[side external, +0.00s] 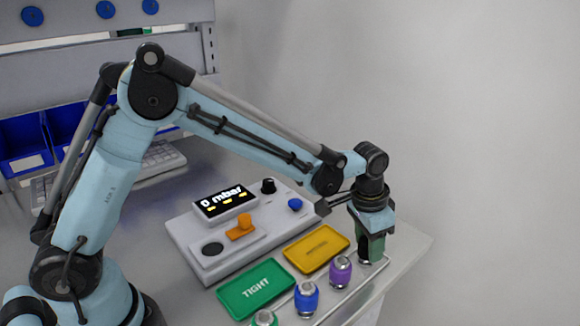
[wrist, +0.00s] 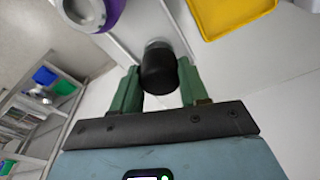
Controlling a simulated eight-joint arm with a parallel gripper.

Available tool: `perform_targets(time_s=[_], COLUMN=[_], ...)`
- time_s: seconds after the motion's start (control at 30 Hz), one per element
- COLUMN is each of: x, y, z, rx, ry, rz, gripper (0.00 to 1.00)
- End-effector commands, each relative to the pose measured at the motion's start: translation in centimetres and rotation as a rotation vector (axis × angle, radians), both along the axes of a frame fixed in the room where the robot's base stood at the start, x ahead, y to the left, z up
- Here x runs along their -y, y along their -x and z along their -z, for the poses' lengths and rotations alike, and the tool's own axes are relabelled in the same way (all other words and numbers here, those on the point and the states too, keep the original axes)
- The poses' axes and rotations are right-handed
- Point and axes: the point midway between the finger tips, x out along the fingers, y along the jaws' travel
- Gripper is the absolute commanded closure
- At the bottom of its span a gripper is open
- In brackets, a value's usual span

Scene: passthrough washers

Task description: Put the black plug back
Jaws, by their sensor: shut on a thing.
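The black plug (wrist: 158,70) is a dark cylinder with a greyish far end. In the wrist view it is between the two green fingers of my gripper (wrist: 158,85), which is shut on it. In the side view my gripper (side external: 370,245) points down at the far right end of the row of plugs, near the table's right side. The plug (side external: 364,254) shows there only as a dark patch, mostly hidden by the fingers. I cannot tell whether its lower end is seated in the rail (side external: 345,297) or just above it.
Purple (side external: 340,272), blue (side external: 306,298) and green (side external: 264,318) plugs stand along the row. A yellow tray (side external: 317,248) and a green tray marked TIGHT (side external: 255,288) lie beside it. A grey test unit (side external: 205,262) stands behind, its display reading 0 mbar.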

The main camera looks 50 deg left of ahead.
Motion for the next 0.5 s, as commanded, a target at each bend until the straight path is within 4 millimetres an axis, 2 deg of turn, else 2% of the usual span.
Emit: perform_targets(time_s=[0.1,0.13,0.27,0.3,0.5], x=[0.01,0.01,0.01,0.01,0.01], y=[0.0,-0.01,0.0,0.0,0.0], z=[0.29,0.33,0.29,0.29,0.27], rx=[0.0,0.0,0.0,0.0,0.0], ry=[0.0,0.0,0.0,0.0,0.0], rz=[0.0,0.0,0.0,0.0,0.0], gripper=[0.95,0.55,0.35,0.31,0.31])
